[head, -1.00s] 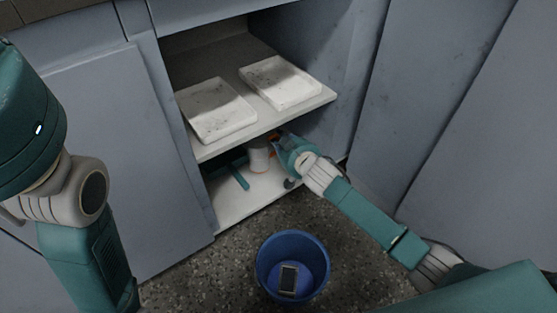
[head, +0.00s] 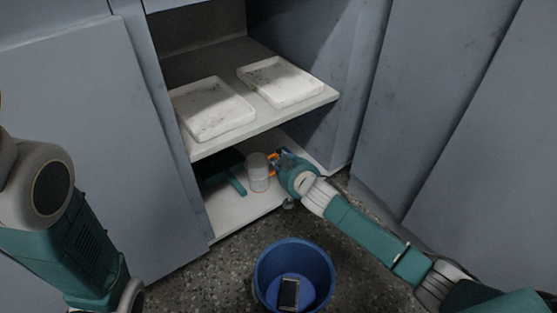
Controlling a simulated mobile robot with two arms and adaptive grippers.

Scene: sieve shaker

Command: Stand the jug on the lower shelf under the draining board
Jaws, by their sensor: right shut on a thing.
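The jug (head: 257,174) is whitish with an orange handle. It is upright over the lower shelf (head: 235,212), under the upper board (head: 215,147) of the open cabinet. Its base is at or just above the lower shelf; I cannot tell whether it touches. My right gripper (head: 276,160) is at the jug's right side, shut on its orange handle, with the fingertips partly hidden. My left arm shows at the left edge, but its gripper is out of view.
Two white trays (head: 214,107) (head: 281,82) lie on the upper board. A teal object (head: 234,182) lies on the lower shelf left of the jug. The shelf's front left is clear.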

